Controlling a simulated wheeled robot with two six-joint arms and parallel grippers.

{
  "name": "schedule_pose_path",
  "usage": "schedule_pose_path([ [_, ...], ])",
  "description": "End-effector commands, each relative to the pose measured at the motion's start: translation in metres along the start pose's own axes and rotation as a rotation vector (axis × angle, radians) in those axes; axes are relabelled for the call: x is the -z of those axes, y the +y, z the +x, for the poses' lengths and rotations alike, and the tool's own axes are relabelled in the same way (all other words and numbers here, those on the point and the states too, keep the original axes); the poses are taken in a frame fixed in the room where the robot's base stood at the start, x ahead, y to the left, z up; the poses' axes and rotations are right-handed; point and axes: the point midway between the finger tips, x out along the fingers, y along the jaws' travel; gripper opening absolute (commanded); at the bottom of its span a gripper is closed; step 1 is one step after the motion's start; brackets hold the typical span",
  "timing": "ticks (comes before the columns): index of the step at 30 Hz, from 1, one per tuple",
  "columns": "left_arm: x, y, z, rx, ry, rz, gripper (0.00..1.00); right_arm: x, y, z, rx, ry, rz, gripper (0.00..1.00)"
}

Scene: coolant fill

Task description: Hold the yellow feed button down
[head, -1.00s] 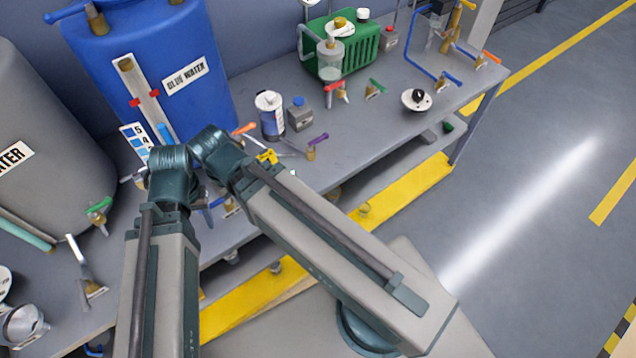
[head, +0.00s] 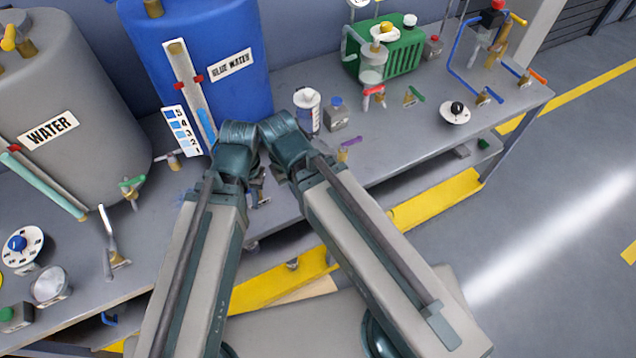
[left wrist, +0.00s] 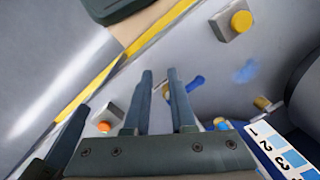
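A yellow button (left wrist: 241,21) on a small grey box shows at the upper right of the left wrist view, clear of my fingers. I take it for the feed button. In the head view I cannot make it out. My left gripper (left wrist: 160,75) has its two dark fingers apart, with nothing between them. In the head view the left gripper (head: 257,188) is partly hidden by the wrists, low over the bench front below the blue tank. My right arm's wrist is beside it; the right gripper's fingers are hidden there.
The blue water tank (head: 222,70) and grey water tank (head: 65,95) stand behind. In the left wrist view, a blue-handled valve (left wrist: 195,84) is beside the fingertips and an orange knob (left wrist: 104,126) is left of them. The right part of the bench (head: 400,140) has free room.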

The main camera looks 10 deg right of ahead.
Motion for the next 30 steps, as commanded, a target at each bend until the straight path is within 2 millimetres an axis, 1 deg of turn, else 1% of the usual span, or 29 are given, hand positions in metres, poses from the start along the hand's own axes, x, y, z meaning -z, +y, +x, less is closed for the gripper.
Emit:
schedule_pose_path([
  [1, 0.0000, 0.0000, 0.0000, 0.000, 0.000, 0.000, 0.12, 0.0000, 0.0000, 0.0000, 0.000, 0.000, 0.000, 0.00],
  [3, 0.0000, 0.0000, 0.0000, 0.000, 0.000, 0.000, 0.00, 0.0000, 0.0000, 0.0000, 0.000, 0.000, 0.000, 0.00],
  [30, 0.0000, 0.0000, 0.0000, 0.000, 0.000, 0.000, 0.00, 0.0000, 0.0000, 0.0000, 0.000, 0.000, 0.000, 0.00],
])
